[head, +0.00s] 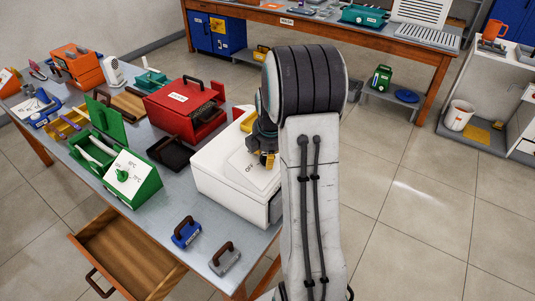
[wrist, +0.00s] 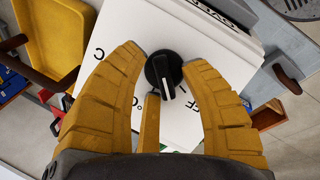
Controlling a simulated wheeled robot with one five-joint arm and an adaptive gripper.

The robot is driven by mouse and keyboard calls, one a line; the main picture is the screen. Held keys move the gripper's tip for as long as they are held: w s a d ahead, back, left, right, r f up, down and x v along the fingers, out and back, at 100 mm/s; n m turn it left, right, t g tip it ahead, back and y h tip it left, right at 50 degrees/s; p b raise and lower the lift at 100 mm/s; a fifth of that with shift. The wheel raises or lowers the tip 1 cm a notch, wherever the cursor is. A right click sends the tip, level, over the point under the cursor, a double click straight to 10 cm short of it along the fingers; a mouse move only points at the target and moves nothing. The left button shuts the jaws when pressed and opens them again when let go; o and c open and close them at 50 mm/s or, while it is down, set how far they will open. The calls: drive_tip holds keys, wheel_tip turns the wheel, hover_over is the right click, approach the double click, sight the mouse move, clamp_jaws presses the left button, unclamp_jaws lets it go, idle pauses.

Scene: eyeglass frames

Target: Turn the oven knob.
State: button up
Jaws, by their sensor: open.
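The white oven (head: 222,190) stands on the grey table, in front of my arm in the head view. Its white panel (wrist: 200,45) fills the middle of the wrist view, with black lettering partly covered by my fingers. The round black knob (wrist: 163,71) has a white pointer mark and sits on this panel. My gripper (head: 266,158) is over the oven's top. In the wrist view its yellow fingers (wrist: 162,60) are open, with a tip on either side of the knob and another finger below it. I cannot tell whether they touch it. The knob is hidden in the head view.
A red box (head: 185,108) with a handle stands behind the oven. A green open box (head: 125,178) is at left. Blue (head: 187,233) and grey (head: 225,260) handled blocks lie near the front edge. A wooden drawer (head: 130,255) sticks out below.

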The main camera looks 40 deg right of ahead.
clamp_jaws()
drive_tip(key=shift+s+f, duration=0.1)
drive_tip(key=shift+f, duration=0.05)
drive_tip(key=b, duration=0.2)
drive_tip(key=shift+f+n+b, duration=0.25)
drive_tip(key=shift+n+b, duration=0.05)
drive_tip(key=shift+b, duration=0.05)
drive_tip(key=n+t+b, duration=0.1)
drive_tip(key=n+b, duration=0.1)
drive_tip(key=b, duration=0.3)
drive_tip(key=shift+a+n+h, duration=0.15)
drive_tip(key=shift+n+h, duration=0.15)
drive_tip(key=shift+s+r+n+b, duration=0.15)
drive_tip(key=shift+n+b, duration=0.15)
drive_tip(key=shift+b, duration=0.65)
drive_tip(key=shift+r, duration=0.1)
